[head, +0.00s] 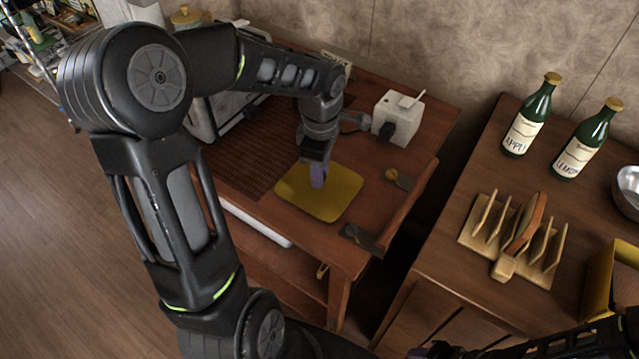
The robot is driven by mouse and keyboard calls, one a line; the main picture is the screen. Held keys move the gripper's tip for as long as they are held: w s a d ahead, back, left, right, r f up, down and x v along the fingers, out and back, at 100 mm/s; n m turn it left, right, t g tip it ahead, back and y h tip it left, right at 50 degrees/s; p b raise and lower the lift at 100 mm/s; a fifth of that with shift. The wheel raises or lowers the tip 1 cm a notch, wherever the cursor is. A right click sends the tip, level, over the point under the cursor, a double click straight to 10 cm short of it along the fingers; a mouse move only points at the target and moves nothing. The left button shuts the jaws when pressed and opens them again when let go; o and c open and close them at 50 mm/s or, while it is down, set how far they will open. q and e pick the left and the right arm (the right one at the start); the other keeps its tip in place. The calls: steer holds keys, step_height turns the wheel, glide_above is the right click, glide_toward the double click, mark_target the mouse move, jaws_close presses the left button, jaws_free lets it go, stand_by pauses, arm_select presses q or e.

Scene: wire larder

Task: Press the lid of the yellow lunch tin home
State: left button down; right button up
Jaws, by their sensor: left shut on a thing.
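A flat yellow square, which looks like the lunch tin's lid (337,203), lies on the wooden table at the centre of the head view. The tin's sides are not clear from above, so I cannot tell how the lid sits. My left gripper (318,174) points down over the lid's back middle and is shut on a small purple thing. The purple thing's lower end shows against the lid; I cannot tell whether it touches. Dark parts of my right arm show at the bottom right edge, its jaws not readable.
A white box with a black front (396,116) stands behind the tin. Small dark plates (361,239) lie along the table's right edge. On the right counter are two green bottles (526,120), a wooden rack (512,236), a metal bowl (630,187) and a yellow-sided box (599,290).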

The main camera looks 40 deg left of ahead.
stand_by(0.6)
arm_select(q)
step_height(320, 180, up, 10)
steer(key=shift+b, duration=0.35)
steer(key=shift+f, duration=0.1)
stand_by(0.6)
